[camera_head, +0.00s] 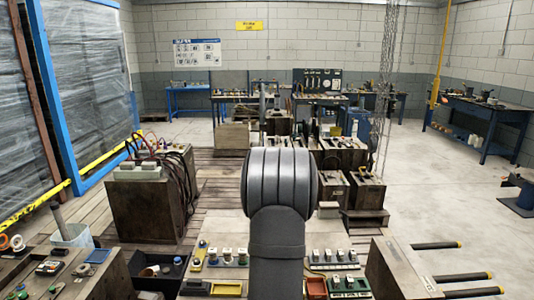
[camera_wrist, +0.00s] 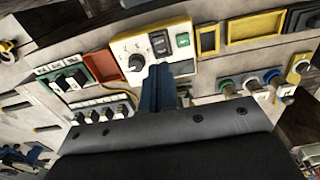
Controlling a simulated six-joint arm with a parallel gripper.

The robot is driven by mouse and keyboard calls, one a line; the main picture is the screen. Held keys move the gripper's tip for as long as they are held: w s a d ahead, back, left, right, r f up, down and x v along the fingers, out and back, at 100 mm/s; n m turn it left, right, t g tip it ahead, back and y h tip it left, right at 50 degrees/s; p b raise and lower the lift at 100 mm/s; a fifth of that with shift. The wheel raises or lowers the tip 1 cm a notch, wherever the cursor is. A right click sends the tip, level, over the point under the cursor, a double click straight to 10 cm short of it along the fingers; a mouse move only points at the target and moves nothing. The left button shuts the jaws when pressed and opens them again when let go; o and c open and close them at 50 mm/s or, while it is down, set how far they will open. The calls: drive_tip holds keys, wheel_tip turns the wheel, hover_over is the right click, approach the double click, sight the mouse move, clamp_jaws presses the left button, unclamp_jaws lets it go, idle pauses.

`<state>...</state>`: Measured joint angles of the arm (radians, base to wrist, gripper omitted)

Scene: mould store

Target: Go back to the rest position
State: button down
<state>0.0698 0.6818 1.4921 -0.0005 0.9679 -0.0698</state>
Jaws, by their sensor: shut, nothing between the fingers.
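My gripper (camera_wrist: 160,72) shows in the wrist view as two dark blue fingers closed together, with nothing between them. The fingertips lie in front of a pale control box (camera_wrist: 182,68) with a black dial, a black button and a green button. I cannot tell whether they touch it. In the head view my arm rises in the middle and hides the gripper and the control box.
The bench top (camera_head: 215,226) carries a row of buttons (camera_wrist: 250,85), a red tray (camera_wrist: 100,66), a yellow tray (camera_wrist: 257,27) and switch blocks (camera_head: 334,255). A wooden crate with cables (camera_head: 140,208) stands left. Open floor (camera_head: 440,205) lies right.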

drive_tip(key=s+d+r+m, duration=0.1)
drive_tip(key=s+d+r, duration=0.2)
drive_tip(key=r, duration=0.3)
drive_tip(key=shift+s+t, duration=0.3)
drive_tip(key=shift+s, duration=0.25)
drive_tip(key=c, duration=1)
unclamp_jaws()
drive_tip(key=o, duration=0.7)
drive_tip(key=shift+w+r+m, duration=0.2)
drive_tip(key=shift+w+m, duration=0.25)
drive_tip(key=shift+m, duration=0.45)
drive_tip(key=o, duration=0.3)
drive_tip(key=w+m, duration=0.1)
drive_tip(key=m, duration=0.2)
drive_tip(key=w+r+m, duration=0.1)
drive_tip(key=m, duration=0.2)
drive_tip(key=w+d+r+m, duration=0.1)
drive_tip(key=m, duration=0.2)
drive_tip(key=shift+w+d+r, duration=0.1)
drive_tip(key=shift+w+r, duration=0.15)
drive_tip(key=shift+w, duration=0.15)
wheel_tip(320, 180, down, 9)
drive_tip(key=w+m, duration=0.2)
drive_tip(key=m, duration=0.4)
drive_tip(key=shift+d+r, duration=0.2)
drive_tip(key=shift+d, duration=0.2)
